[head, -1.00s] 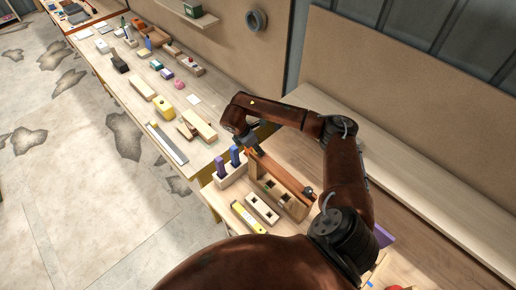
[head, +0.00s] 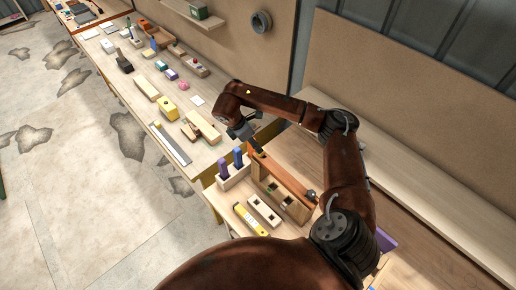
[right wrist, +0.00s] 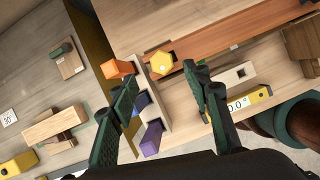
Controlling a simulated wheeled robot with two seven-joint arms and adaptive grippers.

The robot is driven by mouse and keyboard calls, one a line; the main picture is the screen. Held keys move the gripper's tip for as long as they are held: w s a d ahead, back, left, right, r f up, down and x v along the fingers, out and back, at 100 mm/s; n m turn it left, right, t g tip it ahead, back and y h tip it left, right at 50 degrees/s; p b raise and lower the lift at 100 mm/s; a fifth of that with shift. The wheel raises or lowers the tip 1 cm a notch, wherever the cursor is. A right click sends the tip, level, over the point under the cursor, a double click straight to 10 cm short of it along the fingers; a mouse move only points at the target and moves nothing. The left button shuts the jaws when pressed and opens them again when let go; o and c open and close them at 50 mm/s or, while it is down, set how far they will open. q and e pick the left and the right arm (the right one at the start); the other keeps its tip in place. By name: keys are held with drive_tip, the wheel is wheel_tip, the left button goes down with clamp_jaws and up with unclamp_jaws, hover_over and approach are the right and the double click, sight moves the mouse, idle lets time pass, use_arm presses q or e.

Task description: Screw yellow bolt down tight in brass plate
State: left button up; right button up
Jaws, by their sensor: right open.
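The yellow bolt (right wrist: 162,63) shows its six-sided head in the right wrist view, at the near end of the reddish-brown stringer (right wrist: 225,52). The stringer also shows in the head view (head: 285,177). I cannot make out the brass plate clearly, nor how deep the bolt sits. My right gripper (right wrist: 160,76) is open and empty, with its dark green fingers apart on either side of the bolt head in the picture. In the head view the right gripper (head: 254,142) is just above the stringer's end. My left gripper is not in view.
A wooden holder (right wrist: 163,117) with orange (right wrist: 118,68), blue (right wrist: 141,101) and purple (right wrist: 152,137) pieces stands close beside the fingers. A yellow level (right wrist: 250,101) and a block with square holes (head: 264,209) lie nearby. The long bench (head: 115,83) holds many small items.

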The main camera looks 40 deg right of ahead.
drive_tip(key=shift+v, duration=1.9)
